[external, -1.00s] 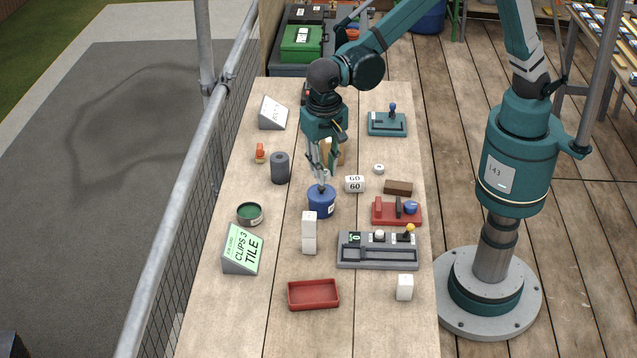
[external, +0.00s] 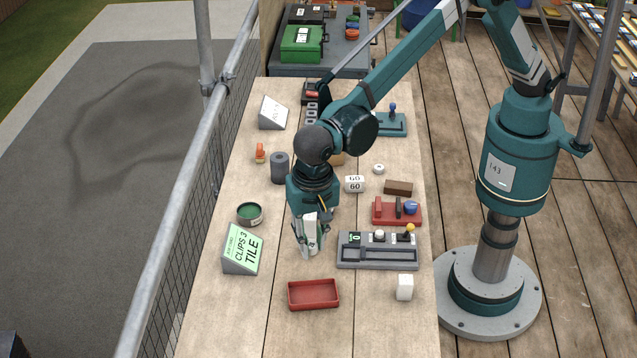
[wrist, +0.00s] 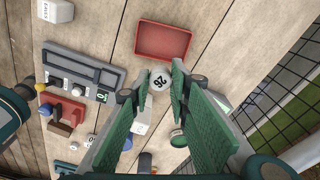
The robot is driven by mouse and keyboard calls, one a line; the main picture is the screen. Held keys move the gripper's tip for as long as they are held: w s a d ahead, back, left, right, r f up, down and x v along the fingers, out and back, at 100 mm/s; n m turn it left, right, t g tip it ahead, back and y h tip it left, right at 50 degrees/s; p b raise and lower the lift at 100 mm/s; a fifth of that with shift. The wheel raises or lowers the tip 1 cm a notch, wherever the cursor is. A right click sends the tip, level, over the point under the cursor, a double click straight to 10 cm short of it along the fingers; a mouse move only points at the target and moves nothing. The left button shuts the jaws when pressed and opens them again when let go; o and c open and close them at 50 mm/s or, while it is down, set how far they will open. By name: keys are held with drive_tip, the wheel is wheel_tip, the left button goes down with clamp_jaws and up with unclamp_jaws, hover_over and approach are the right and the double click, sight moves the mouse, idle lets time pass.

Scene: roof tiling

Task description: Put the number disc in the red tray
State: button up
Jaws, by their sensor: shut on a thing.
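A pale round number disc (wrist: 160,82) marked 26 is held between my fingertips in the wrist view. My gripper (external: 309,254) is shut on it, and I cannot make the disc out in the external view. The red tray (external: 313,295) is empty and lies on the bench just in front of my gripper. In the wrist view the red tray (wrist: 164,41) shows beyond the disc, apart from it.
A white upright block (wrist: 142,121) stands close to my fingers. A grey slider panel (external: 377,251) is to the right, with a white cube (external: 405,287) below it. A green CLIPS 3 TILE sign (external: 243,248) and a round green tin (external: 249,213) are to the left.

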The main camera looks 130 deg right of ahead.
drive_tip(key=f, duration=0.1)
drive_tip(key=a+f, duration=0.1)
drive_tip(key=f, duration=0.1)
drive_tip(key=w+f, duration=0.1)
drive_tip(key=f, duration=0.1)
drive_tip(key=shift+a+f, duration=0.15)
hover_over(312, 298)
drive_tip(key=shift+a+f, duration=0.1)
drive_tip(key=shift+f, duration=3.05)
drive_tip(key=shift+f+b, duration=0.35)
drive_tip(key=shift+f, duration=1.5)
drive_tip(key=shift+f, duration=0.15)
drive_tip(key=o, duration=0.3)
drive_tip(key=shift+o, duration=0.7)
